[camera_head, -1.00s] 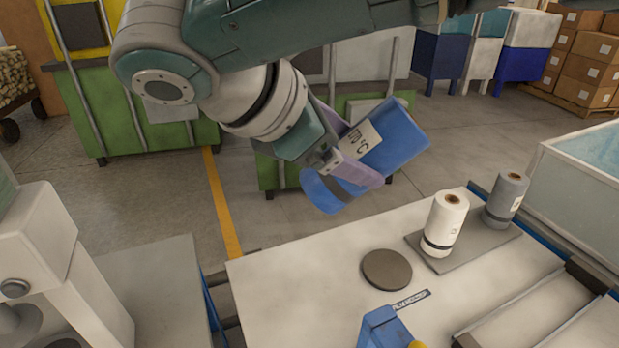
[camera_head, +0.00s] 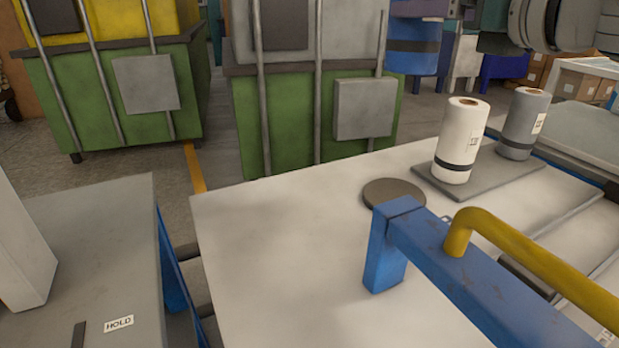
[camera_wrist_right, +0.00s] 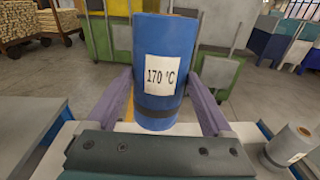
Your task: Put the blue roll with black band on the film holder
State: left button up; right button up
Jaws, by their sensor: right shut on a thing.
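The blue roll with black band (camera_head: 412,58) hangs upright at the top of the head view, beyond the table's far edge. In the right wrist view the blue roll (camera_wrist_right: 163,45) shows a white "170 °C" label with the dark band below it. My right gripper (camera_head: 425,10) is shut on the roll, with its purple fingers on both sides. The film holder appears to be the dark round disc (camera_head: 393,193) on the white table, and nothing stands on it. The roll is behind and above the disc, apart from it. My left gripper is not in view.
A white roll (camera_head: 463,140) and a grey roll (camera_head: 523,123) stand on a grey plate (camera_head: 440,185) right of the disc. A blue beam (camera_head: 450,270) with a yellow tube (camera_head: 540,262) rises in front of the disc. The table's left part is clear. Green bins (camera_head: 300,130) stand behind.

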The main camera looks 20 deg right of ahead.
jog(key=shift+s+d+f+n+y+b, duration=0.1)
jog(key=shift+d+f+n+y+b, duration=0.1)
jog(key=shift+f+b, duration=0.2)
jog(key=shift+s+d+f+n+y+b, duration=0.1)
jog(key=shift+d+f+n+y+b, duration=0.1)
jog(key=shift+f+b, duration=0.15)
jog(key=shift+r+t+p, duration=0.25)
jog(key=shift+t+p, duration=0.05)
jog(key=shift+p, duration=0.15)
jog(key=r+p, duration=0.1)
jog(key=p, duration=0.2)
jog(key=shift+a, duration=0.15)
jog(key=shift+f, duration=0.2)
jog(key=f+b, duration=0.5)
jog(key=f, duration=0.5)
jog(key=f+b, duration=0.5)
jog(key=f, duration=0.5)
jog(key=shift+s+d+f, duration=0.1)
jog(key=shift+d+f, duration=0.1)
jog(key=shift+f, duration=0.05)
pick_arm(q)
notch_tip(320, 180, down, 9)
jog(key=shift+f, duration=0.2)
pick_arm(e)
jog(key=shift+r, duration=0.1)
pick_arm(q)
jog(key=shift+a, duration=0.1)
